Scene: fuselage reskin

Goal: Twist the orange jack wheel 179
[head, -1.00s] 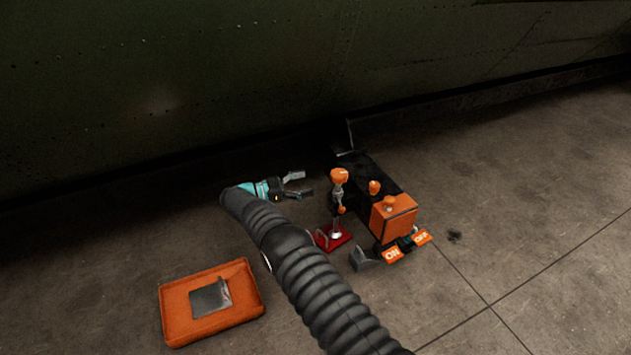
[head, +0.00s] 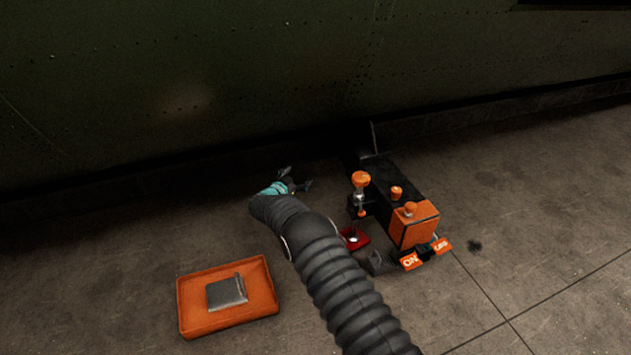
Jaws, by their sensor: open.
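The orange jack wheel (head: 361,179) sits on top of a slim metal post. The post stands over a small red base (head: 354,239), which my arm partly hides. A smaller orange part (head: 362,213) shows lower on the post. My gripper (head: 298,180) is to the left of the wheel, apart from it, with its fingers pointing right. It is open and nothing shows between the fingers. The fingers are dark and small here.
An orange tray (head: 262,298) with a grey block (head: 227,293) lies front left. A dark green riveted wall (head: 230,90) runs behind.

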